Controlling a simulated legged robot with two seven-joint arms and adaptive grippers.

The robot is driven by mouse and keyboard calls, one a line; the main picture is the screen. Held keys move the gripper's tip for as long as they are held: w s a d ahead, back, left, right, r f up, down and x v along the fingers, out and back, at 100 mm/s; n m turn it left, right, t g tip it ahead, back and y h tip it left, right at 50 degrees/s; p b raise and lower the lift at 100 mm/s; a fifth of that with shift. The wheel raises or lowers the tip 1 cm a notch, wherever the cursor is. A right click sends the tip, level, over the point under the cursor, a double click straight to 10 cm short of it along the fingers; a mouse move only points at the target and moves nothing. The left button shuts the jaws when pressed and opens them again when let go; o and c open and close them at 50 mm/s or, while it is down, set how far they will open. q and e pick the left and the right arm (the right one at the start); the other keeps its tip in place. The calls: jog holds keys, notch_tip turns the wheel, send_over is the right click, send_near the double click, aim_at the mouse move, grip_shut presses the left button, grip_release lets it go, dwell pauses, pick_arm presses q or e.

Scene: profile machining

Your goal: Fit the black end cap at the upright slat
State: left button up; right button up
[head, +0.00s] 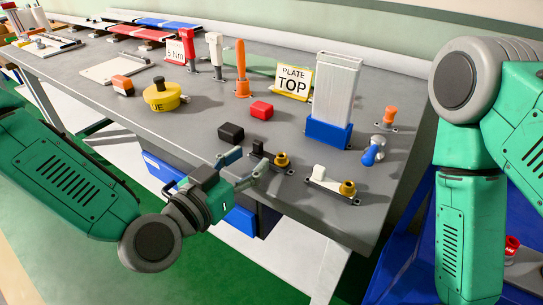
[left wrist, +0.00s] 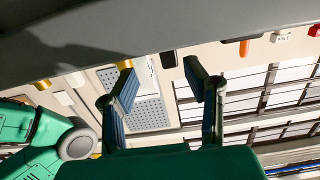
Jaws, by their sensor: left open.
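The black end cap (head: 231,132) lies on the grey bench near its front edge. The upright slat (head: 334,85) is a pale, ribbed profile standing in a blue holder (head: 328,132), to the right of the cap. My left gripper (head: 246,166) is open and empty in front of the bench edge, just below and right of the cap in the head view. In the left wrist view its two fingers (left wrist: 165,88) stand apart with nothing held between them. A dark block (left wrist: 168,60) shows beyond them; I cannot tell whether it is the cap. My right gripper is out of view.
A red block (head: 261,110) lies behind the black cap. Two small fixtures with brass knobs (head: 282,159) (head: 347,188) stand at the front edge, close to my left gripper. A yellow tape-like disc (head: 161,97), an orange-handled tool (head: 241,75) and a PLATE TOP sign (head: 293,82) stand farther back.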

aim_at(256, 149)
pick_arm(q)
jog(key=shift+w+d, duration=0.35)
jog(key=shift+w, duration=0.2)
jog(key=w, duration=0.3)
jog(key=shift+w, duration=0.25)
jog(key=shift+d, duration=0.85)
jog(key=shift+c, duration=0.9)
jog(key=shift+d, duration=0.25)
grip_shut()
jog(key=shift+a+f, duration=0.1)
jog(key=shift+a, duration=0.3)
